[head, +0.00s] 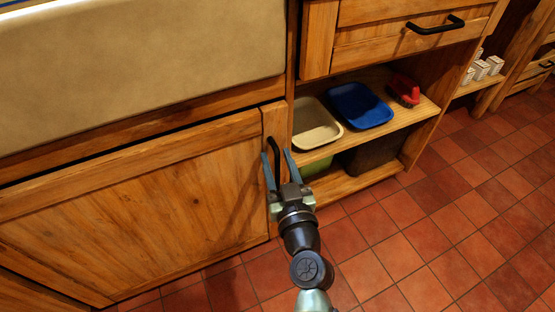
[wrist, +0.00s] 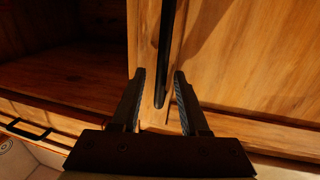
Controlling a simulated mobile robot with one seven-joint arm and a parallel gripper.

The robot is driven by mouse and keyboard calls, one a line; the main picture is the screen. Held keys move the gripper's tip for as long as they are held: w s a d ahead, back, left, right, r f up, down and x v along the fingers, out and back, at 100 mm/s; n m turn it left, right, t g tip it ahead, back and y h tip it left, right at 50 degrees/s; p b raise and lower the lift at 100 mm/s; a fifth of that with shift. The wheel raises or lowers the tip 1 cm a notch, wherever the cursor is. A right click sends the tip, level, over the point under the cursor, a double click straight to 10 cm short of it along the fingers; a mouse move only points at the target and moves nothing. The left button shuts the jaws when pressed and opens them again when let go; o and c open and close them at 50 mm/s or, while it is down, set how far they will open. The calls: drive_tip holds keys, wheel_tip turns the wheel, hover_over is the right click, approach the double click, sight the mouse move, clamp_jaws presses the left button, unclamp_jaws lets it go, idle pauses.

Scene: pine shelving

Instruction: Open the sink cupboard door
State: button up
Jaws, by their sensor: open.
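The sink cupboard door (head: 150,205) is a wooden panel below the pale sink, at the left of the head view, and looks closed. Its black upright bar handle (head: 275,146) is near the door's right edge. My gripper (head: 276,153) is open at the handle, with one finger on each side of it. In the wrist view the handle (wrist: 164,60) comes down between the open fingertips of my gripper (wrist: 160,74), with a gap on both sides. The handle's lower part is partly hidden by my fingers in the head view.
Right of the door is an open shelf (head: 330,147) holding a cream tray (head: 314,126), a blue tray (head: 360,106) and a red object (head: 404,90). A drawer with a black handle (head: 436,25) is above. The red tiled floor (head: 400,240) in front is clear.

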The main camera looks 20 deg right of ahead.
clamp_jaws()
idle(1.4)
